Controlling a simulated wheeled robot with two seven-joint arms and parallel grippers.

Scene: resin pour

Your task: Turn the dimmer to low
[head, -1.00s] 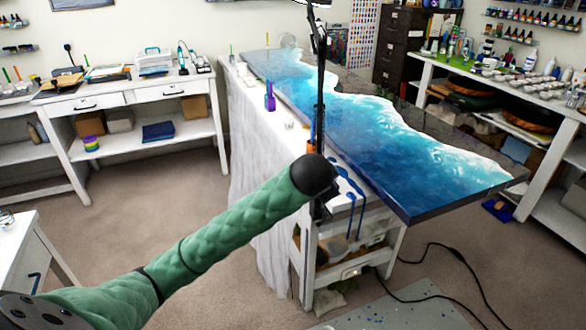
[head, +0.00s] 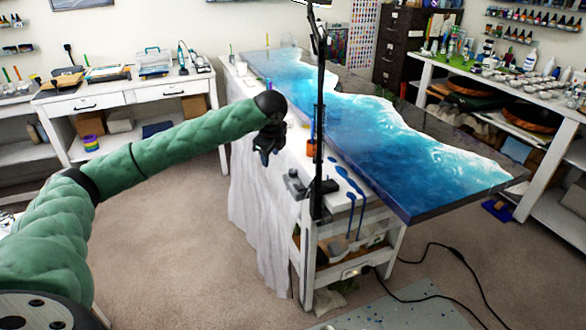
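A small dark grey box (head: 297,186) sits at the near end of the white-draped table, just left of a black upright pole. It looks like the dimmer, but its knob and setting are too small to read. My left gripper (head: 265,158) hangs fingers down, left of the box and higher in the picture, apart from it. I see nothing held in it. Its fingers are small and dark, so I cannot tell how far apart they are. My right gripper is out of view.
The black pole (head: 319,120) rises beside the box. A blue resin slab (head: 390,140) covers much of the table. An orange cup (head: 312,148) stands near the pole. A white socket block (head: 355,272) is below. Carpet is clear at left.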

